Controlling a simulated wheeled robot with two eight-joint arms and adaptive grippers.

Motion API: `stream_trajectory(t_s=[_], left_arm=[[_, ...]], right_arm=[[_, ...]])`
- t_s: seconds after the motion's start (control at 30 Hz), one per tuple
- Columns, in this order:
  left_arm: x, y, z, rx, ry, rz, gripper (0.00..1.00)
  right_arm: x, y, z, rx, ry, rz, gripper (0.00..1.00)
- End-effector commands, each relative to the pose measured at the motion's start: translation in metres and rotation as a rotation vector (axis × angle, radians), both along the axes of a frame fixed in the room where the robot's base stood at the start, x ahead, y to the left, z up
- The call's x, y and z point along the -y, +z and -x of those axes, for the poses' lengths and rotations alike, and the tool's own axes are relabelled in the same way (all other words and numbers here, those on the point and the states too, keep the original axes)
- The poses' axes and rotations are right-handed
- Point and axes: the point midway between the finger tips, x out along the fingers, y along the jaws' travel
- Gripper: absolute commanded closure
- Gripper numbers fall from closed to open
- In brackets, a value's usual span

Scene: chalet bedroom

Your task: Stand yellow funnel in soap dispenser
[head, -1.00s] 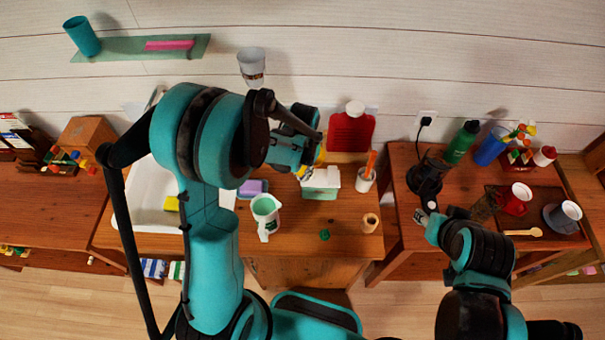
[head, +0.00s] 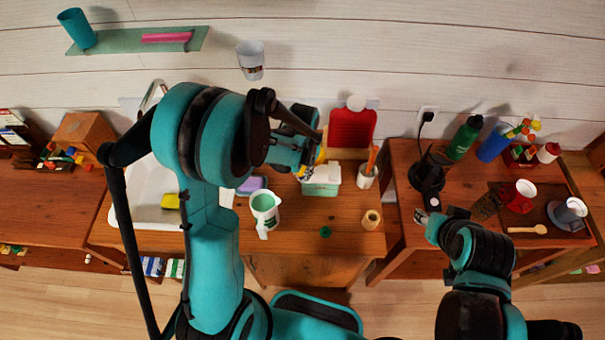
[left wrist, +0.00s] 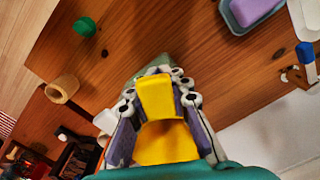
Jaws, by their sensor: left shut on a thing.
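My left gripper (head: 314,168) is shut on the yellow funnel (left wrist: 160,95). In the left wrist view the funnel sits between the two fingers (left wrist: 160,108). In the head view only a bit of yellow (head: 321,156) shows beside the gripper. A pale green container with a whitish top (head: 320,188), which looks like the soap dispenser, stands on the wooden counter right below the gripper. Its opening is hidden, and I cannot tell whether the funnel touches it. A greyish green surface (left wrist: 157,63) shows behind the funnel in the wrist view. My right gripper (head: 424,212) is over the right-hand table; its jaws are unclear.
A jug with green liquid (head: 265,210), a purple sponge in a dish (head: 251,185), a white holder (head: 366,178), a green cap (head: 325,231) and a wooden ring (head: 371,219) stand around. A red bottle (head: 352,128) is behind. The counter's front is mostly clear.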

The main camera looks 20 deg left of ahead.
Motion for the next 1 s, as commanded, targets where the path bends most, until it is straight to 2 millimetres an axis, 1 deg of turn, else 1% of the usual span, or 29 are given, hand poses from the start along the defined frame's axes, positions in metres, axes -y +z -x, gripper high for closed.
stream_trajectory(t_s=[0.97, 1.0], left_arm=[[0.0, -0.03, 0.0, 0.0, 0.0, 0.0, 1.0], [0.0, -0.03, 0.0, 0.0, 0.0, 0.0, 0.81]], right_arm=[[0.0, -0.028, 0.0, 0.0, 0.0, 0.0, 0.6], [0.0, -0.028, 0.0, 0.0, 0.0, 0.0, 0.6]])
